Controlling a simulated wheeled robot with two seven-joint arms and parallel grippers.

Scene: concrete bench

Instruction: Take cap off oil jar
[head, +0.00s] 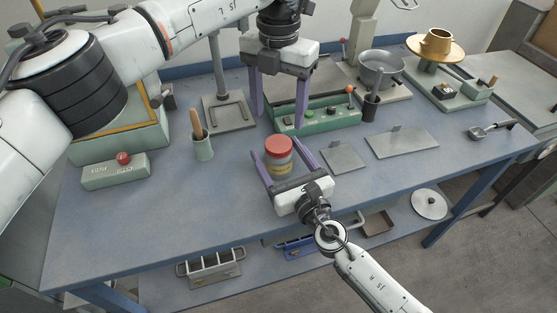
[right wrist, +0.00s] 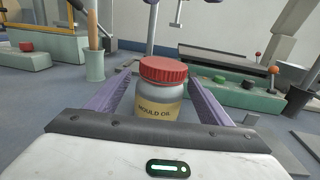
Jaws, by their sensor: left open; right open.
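The oil jar (head: 279,163) stands upright on the blue bench with its red cap (head: 278,147) on. In the right wrist view the jar (right wrist: 160,106) has a tan label reading "MOULD OIL" in part, and the ridged red cap (right wrist: 163,69) sits on top. My right gripper (head: 284,158) is open, low over the bench, with its purple fingers on either side of the jar; gaps show between fingers and jar. My left gripper (head: 278,118) is open and empty, pointing down above and behind the jar, near the green control box.
A green control box (head: 318,117) with a lever and buttons stands behind the jar. A green cup (head: 203,148) with a wooden-handled tool is to the left, and a box with a red button (head: 115,171) farther left. Flat metal plates (head: 402,142) lie to the right. The bench front-left is clear.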

